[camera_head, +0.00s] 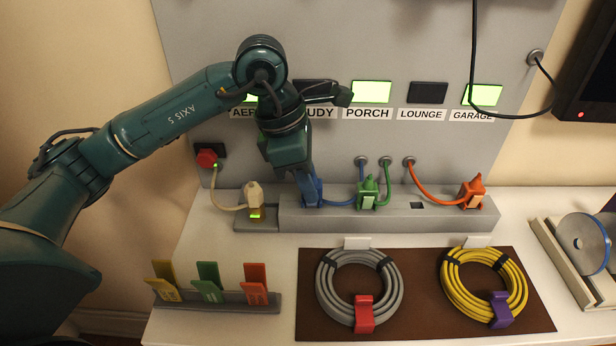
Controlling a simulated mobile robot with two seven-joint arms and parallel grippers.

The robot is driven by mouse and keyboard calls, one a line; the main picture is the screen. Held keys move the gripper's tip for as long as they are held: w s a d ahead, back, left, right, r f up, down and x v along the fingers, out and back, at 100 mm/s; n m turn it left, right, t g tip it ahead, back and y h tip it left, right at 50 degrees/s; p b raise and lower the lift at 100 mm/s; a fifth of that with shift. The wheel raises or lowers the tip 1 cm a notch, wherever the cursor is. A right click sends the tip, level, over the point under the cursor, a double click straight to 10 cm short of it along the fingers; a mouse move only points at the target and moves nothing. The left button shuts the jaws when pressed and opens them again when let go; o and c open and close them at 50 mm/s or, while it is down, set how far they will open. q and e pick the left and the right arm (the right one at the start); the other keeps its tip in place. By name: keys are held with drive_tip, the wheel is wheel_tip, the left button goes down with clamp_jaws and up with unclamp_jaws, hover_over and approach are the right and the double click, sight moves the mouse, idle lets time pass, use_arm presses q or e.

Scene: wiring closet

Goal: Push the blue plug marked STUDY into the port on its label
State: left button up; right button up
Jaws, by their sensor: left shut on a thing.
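My left gripper (309,184) points down over the grey socket strip (390,221) and is shut on the blue plug (312,195). A blue cord runs from this plug to a wall grommet. The plug is upright at the strip, under the STUDY label (324,113), which my arm partly covers. The port under the plug is hidden, so I cannot tell how deep it sits. The display window (314,87) above STUDY looks dark and is partly covered. My right gripper is out of view.
A green plug (368,193) and an orange plug (473,192) stand in the strip, with an empty port (417,205) between them. A cream plug (254,196) stands at left. Coloured tags (209,283) and cable coils (330,305) lie in front.

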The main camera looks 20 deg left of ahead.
use_arm(q)
drive_tip(key=shift+f, duration=0.35)
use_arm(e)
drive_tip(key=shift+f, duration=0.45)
use_arm(q)
drive_tip(key=o, duration=0.9)
drive_tip(key=shift+c, duration=0.2)
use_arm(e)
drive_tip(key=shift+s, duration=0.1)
use_arm(q)
drive_tip(key=shift+r, duration=0.15)
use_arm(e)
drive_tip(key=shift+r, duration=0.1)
use_arm(q)
drive_tip(key=p+v, duration=0.2)
drive_tip(key=v, duration=0.2)
drive_tip(key=shift+a+r, duration=0.15)
drive_tip(key=shift+r, duration=0.2)
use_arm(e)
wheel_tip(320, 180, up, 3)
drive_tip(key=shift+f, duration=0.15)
use_arm(q)
drive_tip(key=v, duration=0.7)
drive_tip(key=shift+r, duration=0.3)
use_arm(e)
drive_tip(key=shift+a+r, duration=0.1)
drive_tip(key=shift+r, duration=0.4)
